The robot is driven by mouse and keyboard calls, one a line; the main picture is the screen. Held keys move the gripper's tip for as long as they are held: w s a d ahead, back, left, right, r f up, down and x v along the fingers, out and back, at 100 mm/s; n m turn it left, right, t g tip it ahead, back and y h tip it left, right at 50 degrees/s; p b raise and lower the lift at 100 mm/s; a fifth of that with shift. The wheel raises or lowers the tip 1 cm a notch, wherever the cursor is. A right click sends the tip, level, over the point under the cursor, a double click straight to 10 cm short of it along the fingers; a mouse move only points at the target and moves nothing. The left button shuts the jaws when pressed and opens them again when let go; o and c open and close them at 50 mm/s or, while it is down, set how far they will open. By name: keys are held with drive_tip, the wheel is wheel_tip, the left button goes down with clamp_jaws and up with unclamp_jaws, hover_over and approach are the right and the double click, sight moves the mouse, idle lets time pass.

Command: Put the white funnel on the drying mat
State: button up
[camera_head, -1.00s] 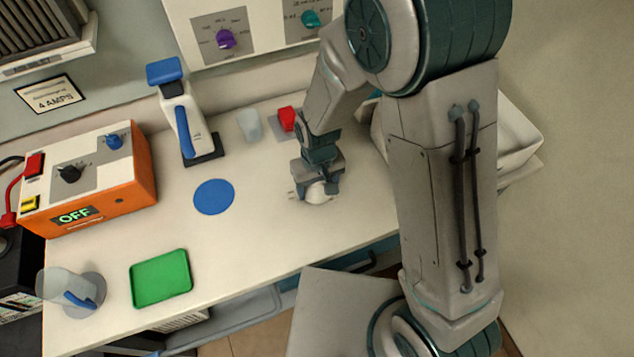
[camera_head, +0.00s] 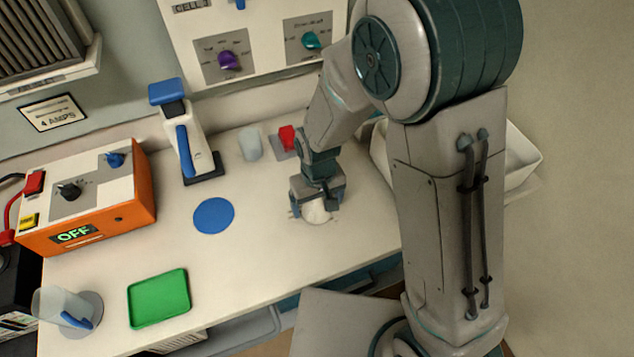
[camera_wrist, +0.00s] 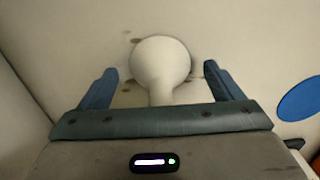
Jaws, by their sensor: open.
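The white funnel (camera_head: 316,212) is on the pale bench top, right of the round blue mat (camera_head: 214,216), which looks like the drying mat. My gripper (camera_head: 317,207) points down over the funnel and partly hides it. In the wrist view the funnel (camera_wrist: 160,62) shows its round wide end and narrower stem between the two blue fingers of my gripper (camera_wrist: 159,70). The fingers are open, with a visible gap on each side of the funnel. The blue mat (camera_wrist: 302,98) is cut off at the right edge of that view. Nothing lies on the mat.
An orange charger (camera_head: 90,200), a white-and-blue dispenser (camera_head: 183,135), a translucent cup (camera_head: 250,143) and a red object (camera_head: 287,137) stand on the bench. A green tray (camera_head: 158,298) and a clear jug (camera_head: 62,307) are at front left. Bench between funnel and mat is clear.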

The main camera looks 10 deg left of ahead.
wheel_tip(320, 180, up, 11)
drive_tip(key=shift+f+b, duration=0.1)
drive_tip(key=shift+b, duration=0.25)
drive_tip(key=s+d+r+m+t, duration=0.1)
drive_tip(key=s+d+r+m, duration=0.1)
drive_tip(key=d, duration=0.5)
drive_tip(key=s+d+r+m+t, duration=0.1)
drive_tip(key=s+d+r+m, duration=0.1)
drive_tip(key=d+r, duration=0.3)
drive_tip(key=s+d+r+m+t, duration=0.1)
drive_tip(key=s+d+r+m, duration=0.1)
drive_tip(key=d, duration=0.7)
drive_tip(key=shift+s+d+r, duration=0.35)
drive_tip(key=shift+s+r, duration=0.25)
drive_tip(key=shift+r, duration=0.35)
drive_tip(key=shift+s+d, duration=0.15)
drive_tip(key=shift+s, duration=0.1)
drive_tip(key=shift+c, duration=0.6)
drive_tip(key=shift+s+d, duration=0.15)
drive_tip(key=c, duration=1)
